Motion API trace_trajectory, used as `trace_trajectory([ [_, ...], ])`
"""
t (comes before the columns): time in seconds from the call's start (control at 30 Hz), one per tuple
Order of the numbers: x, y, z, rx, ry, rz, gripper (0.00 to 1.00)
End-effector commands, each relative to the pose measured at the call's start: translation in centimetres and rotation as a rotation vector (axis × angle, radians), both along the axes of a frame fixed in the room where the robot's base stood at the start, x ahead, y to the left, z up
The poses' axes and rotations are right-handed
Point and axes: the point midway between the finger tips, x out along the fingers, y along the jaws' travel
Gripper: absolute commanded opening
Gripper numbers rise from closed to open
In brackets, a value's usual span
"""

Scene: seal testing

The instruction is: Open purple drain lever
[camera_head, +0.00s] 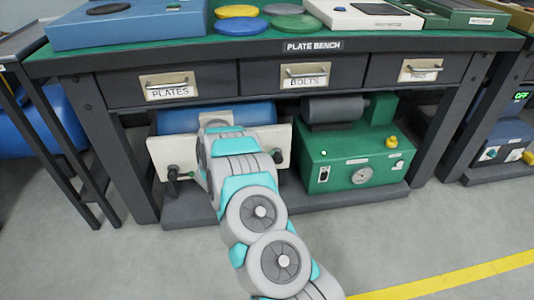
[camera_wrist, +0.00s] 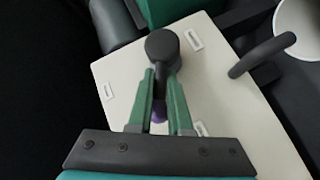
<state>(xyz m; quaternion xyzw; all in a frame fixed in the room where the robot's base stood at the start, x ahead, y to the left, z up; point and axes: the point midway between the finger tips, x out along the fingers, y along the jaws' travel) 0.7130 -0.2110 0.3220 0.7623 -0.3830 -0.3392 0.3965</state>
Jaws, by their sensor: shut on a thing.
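The purple drain lever (camera_wrist: 159,110) shows in the wrist view as a dark round hub with an arm pointing toward me and a purple end. It sits on a cream panel (camera_wrist: 120,75). My gripper (camera_wrist: 161,80) has its green fingers on either side of the lever, shut on it, with the purple end between them. In the head view my arm covers the gripper and the lever, in front of the cream panel (camera_head: 165,152) under the bench.
A dark curved handle (camera_wrist: 262,58) stands out at the panel's right. The green pump unit (camera_head: 350,155) is right of my arm. The bench (camera_head: 225,47) with drawers overhangs the panel. The floor in front is clear.

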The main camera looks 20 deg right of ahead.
Motion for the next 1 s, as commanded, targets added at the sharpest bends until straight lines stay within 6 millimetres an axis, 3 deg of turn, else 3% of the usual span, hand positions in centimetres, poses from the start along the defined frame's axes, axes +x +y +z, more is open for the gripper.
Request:
trace_trajectory([
  [0.03,0.0,-0.1,0.9,0.044,-0.012,0.000,0.00],
  [0.27,-0.2,-0.8,1.8,0.254,-0.076,-0.001,0.00],
  [1.0,-0.9,-3.3,2.3,0.879,-0.256,0.001,0.00],
])
